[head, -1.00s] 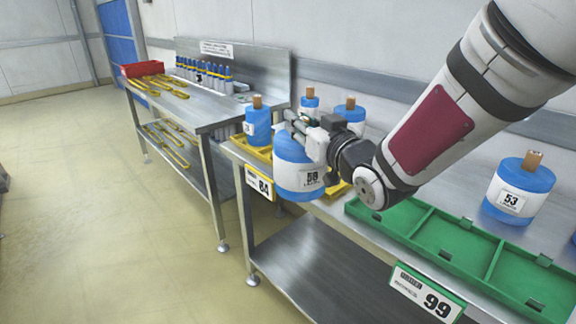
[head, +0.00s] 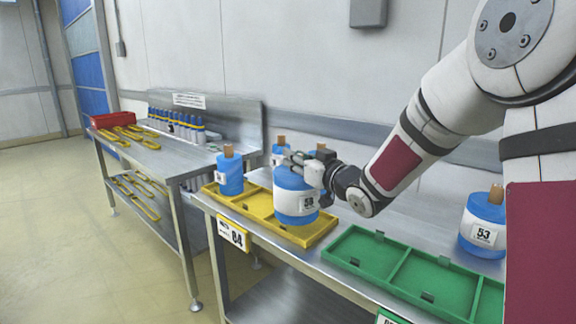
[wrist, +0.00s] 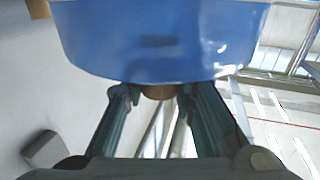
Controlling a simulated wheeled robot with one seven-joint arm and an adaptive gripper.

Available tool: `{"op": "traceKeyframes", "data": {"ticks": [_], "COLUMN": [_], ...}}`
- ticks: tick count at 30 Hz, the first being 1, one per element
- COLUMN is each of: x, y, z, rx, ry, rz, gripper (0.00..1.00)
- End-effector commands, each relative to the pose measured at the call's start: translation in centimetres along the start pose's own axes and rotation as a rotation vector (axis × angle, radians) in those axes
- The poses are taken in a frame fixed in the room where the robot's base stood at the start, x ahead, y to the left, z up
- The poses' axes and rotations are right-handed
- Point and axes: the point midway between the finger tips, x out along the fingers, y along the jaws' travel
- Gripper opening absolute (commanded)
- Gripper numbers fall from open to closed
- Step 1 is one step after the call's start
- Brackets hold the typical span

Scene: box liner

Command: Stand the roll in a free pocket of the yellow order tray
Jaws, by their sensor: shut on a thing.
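The roll (head: 296,200), a large blue cylinder with a white number label, is held upright by my gripper (head: 306,172). In the wrist view the roll (wrist: 160,40) fills the top, and the fingers (wrist: 158,100) close around its brown core end.
Two more blue rolls stand behind the held one, one at the back (head: 280,150), the other mostly hidden. A green tray (head: 405,268) with empty pockets in view lies to the right, with a roll marked 53 (head: 483,230) behind it. Another steel table (head: 165,160) stands at the left.

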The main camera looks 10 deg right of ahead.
Motion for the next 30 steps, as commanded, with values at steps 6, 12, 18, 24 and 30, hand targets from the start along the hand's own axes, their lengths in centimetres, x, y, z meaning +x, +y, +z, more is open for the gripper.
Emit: {"op": "traceKeyframes", "data": {"ticks": [6, 12, 18, 24, 30], "x": [1.2, 1.3, 1.3, 1.3, 1.3], "y": [1.6, 1.7, 1.7, 1.7, 1.7], "z": [-0.3, 0.6, 3.0, 3.3, 3.4], "rx": [-0.003, -0.001, 0.0, -0.003, -0.002], "ry": [0.01, 0.008, 0.007, 0.01, 0.01], "rz": [-0.002, -0.002, -0.002, -0.002, -0.002], "gripper": [0.0, 0.0, 0.0, 0.0, 0.0]}}
